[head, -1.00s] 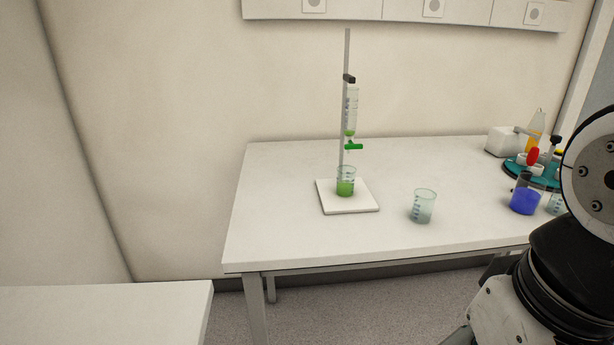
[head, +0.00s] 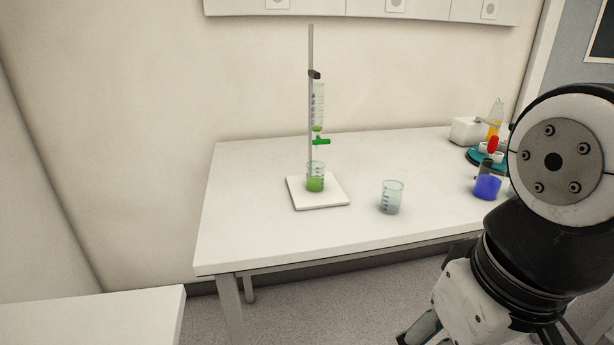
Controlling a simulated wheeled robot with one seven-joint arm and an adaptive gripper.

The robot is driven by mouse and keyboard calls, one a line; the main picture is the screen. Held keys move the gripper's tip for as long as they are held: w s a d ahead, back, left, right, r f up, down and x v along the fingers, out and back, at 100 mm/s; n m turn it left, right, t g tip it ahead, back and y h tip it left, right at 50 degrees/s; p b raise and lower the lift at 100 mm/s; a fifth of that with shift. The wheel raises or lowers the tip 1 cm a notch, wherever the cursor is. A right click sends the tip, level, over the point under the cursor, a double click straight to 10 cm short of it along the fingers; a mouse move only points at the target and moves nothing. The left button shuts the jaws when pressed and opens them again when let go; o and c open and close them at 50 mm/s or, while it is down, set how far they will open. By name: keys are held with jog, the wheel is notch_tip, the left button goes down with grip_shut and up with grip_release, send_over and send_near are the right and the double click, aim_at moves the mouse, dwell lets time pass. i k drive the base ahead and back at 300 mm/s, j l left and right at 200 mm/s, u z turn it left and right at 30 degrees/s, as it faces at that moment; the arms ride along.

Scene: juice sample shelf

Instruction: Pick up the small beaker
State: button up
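A clear beaker (head: 391,198) with blue markings stands upright and seemingly empty on the white table. A beaker with green liquid (head: 315,183) stands on the white base of the burette stand, below the burette. A beaker with blue liquid (head: 488,188) stands farther right. Another beaker is mostly hidden behind my arm. Sizes look similar, so I cannot tell which is the small one. Part of my gripper (head: 421,327) shows at the bottom edge, low in front of the table and apart from the beakers. Its fingertips are cut off.
The white table (head: 250,235) has clear room at its left and front. The burette stand (head: 311,110) rises at the left. A teal round rack (head: 474,155), a flask with orange liquid (head: 495,120) and a white box (head: 468,131) stand at the back right. Another white surface (head: 100,320) is at lower left.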

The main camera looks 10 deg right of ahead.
aim_at(316, 170)
jog(key=i+l, duration=0.25)
jog(key=l, duration=0.15)
jog(key=i+l, duration=0.55)
jog(key=l, duration=0.25)
jog(key=u, duration=0.05)
